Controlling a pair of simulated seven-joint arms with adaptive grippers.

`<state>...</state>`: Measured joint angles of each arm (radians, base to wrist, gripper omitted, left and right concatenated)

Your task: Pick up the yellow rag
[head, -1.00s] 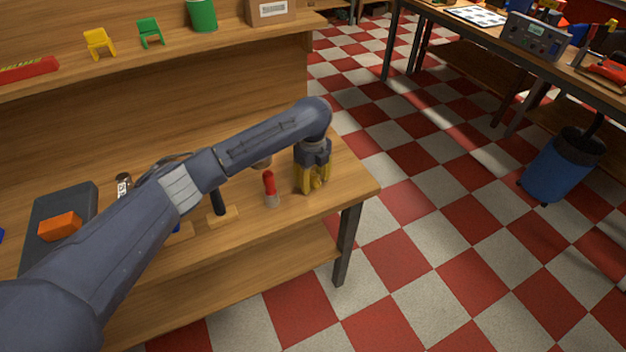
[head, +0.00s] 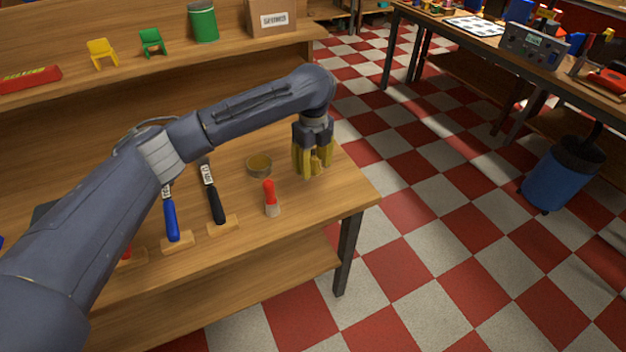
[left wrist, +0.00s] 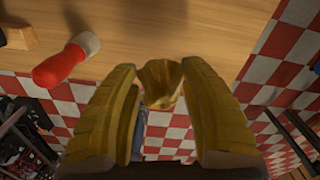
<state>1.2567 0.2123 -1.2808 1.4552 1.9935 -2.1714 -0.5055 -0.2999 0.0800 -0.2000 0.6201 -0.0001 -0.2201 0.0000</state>
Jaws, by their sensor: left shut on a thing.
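The yellow rag (left wrist: 160,84) shows in the left wrist view as a small crumpled cloth between the finger pads. My left gripper (head: 312,163), with yellow fingers, is shut on it and points down above the right end of the wooden workbench. In the head view the fingers and the rag are of like colour, so the rag is hard to pick out. The left wrist view shows the bench edge and the floor beyond the fingers. My right gripper is in neither view.
A shelf (head: 150,75) runs behind. Checkered floor lies right.

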